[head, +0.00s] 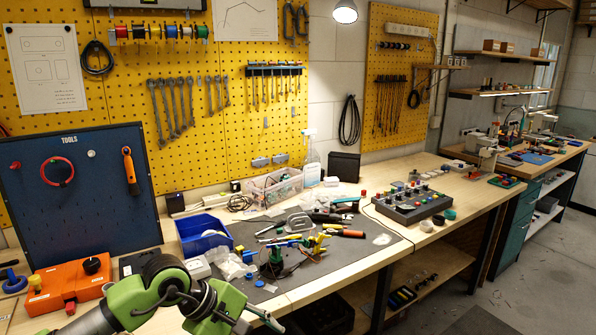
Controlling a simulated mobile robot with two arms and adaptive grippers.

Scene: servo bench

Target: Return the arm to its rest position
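My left arm comes in at the bottom left of the head view, with bright green joint covers and dark cables, in front of the bench's near edge. My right arm and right gripper are not in view. No object is seen held.
A grey mat (352,254) carries tools and small parts near the arm. A blue bin (203,234), an orange box (66,287) and a blue tool panel (84,193) stand at the left. A black control box (412,207) stands farther right.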

